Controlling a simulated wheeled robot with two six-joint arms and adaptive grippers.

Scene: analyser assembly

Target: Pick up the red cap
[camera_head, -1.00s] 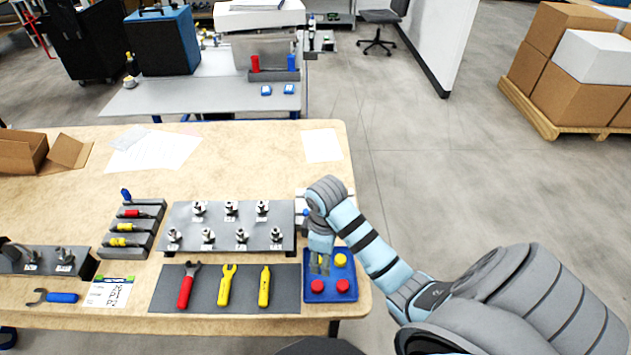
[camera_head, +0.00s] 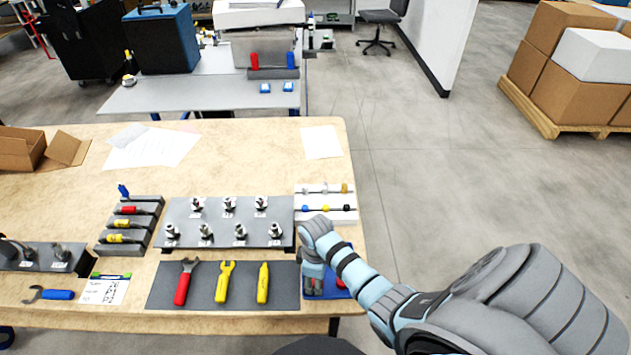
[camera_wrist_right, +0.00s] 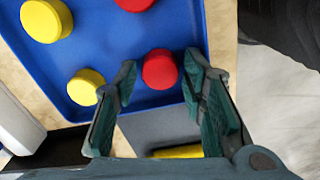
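A blue tray (camera_wrist_right: 110,45) holds red and yellow round caps. In the right wrist view, one red cap (camera_wrist_right: 160,68) sits near the tray edge, between the fingertips of my right gripper (camera_wrist_right: 163,76), which is open. I cannot tell whether the fingers touch it. A second red cap (camera_wrist_right: 135,4) is at the top edge, and two yellow caps (camera_wrist_right: 46,19) (camera_wrist_right: 86,87) are to the left. In the head view, my right gripper (camera_head: 313,288) covers much of the tray (camera_head: 341,294), with one red cap (camera_head: 341,283) partly showing. My left gripper is not in view.
Left of the tray lies a grey mat (camera_head: 200,302) with a red wrench and two yellow tools. A grey plate (camera_head: 220,215) with several metal fittings stands behind it. A white rack (camera_head: 330,200) of small parts stands behind the tray.

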